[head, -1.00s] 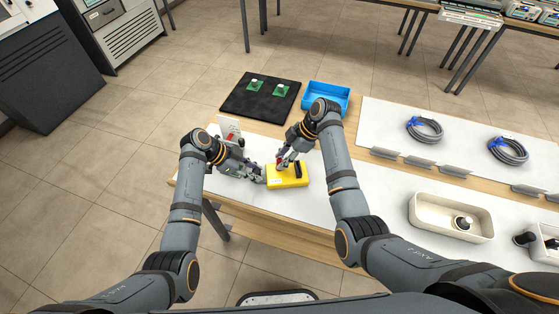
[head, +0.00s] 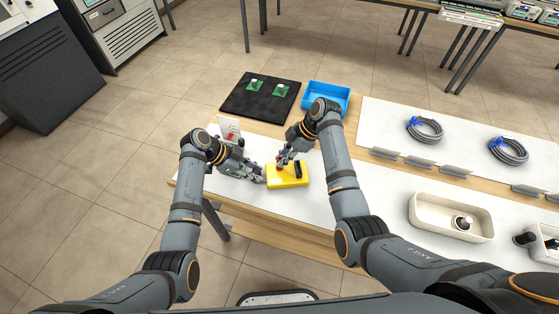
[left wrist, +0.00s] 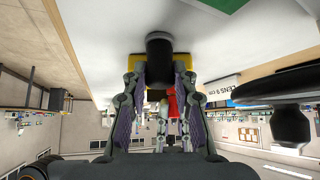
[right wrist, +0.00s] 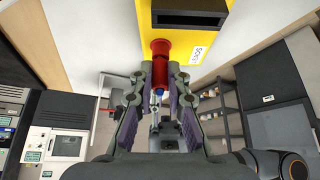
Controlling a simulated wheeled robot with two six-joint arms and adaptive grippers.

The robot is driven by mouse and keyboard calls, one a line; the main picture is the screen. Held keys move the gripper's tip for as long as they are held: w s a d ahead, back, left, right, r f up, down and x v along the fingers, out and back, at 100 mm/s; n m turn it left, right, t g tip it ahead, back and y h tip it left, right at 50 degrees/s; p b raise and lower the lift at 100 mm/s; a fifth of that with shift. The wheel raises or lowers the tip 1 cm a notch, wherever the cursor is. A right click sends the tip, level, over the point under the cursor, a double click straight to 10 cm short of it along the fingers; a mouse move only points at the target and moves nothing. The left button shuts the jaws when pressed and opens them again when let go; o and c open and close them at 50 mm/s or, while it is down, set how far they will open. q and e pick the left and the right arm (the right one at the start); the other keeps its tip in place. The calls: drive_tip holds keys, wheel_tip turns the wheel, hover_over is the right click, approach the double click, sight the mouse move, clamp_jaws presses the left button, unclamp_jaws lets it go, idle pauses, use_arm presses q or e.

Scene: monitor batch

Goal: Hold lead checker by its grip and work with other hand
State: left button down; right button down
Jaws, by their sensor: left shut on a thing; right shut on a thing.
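The yellow lead checker (head: 288,177) lies on the white mat near the table's left end, with a dark slot on top. My left gripper (head: 261,174) is at its left side, shut on its black grip (left wrist: 159,52), with yellow behind. My right gripper (head: 283,160) is above the checker's left part, shut on a red plug-like piece (right wrist: 160,68). The red piece's flared end seems to meet the checker's edge in the right wrist view; whether it is seated I cannot tell. The checker's yellow body (right wrist: 190,35) also shows there with a white label.
A black mat (head: 260,98) with two green pieces and a blue tray (head: 326,96) lie behind. A small sign (head: 229,128) stands at the left. Coiled grey cables (head: 424,130) and a cream bin (head: 450,232) are on the right.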

drive_tip(key=shift+r, duration=2.5)
use_arm(q)
drive_tip(key=c, duration=1)
unclamp_jaws()
drive_tip(key=shift+a, duration=0.1)
drive_tip(key=v, duration=1.2)
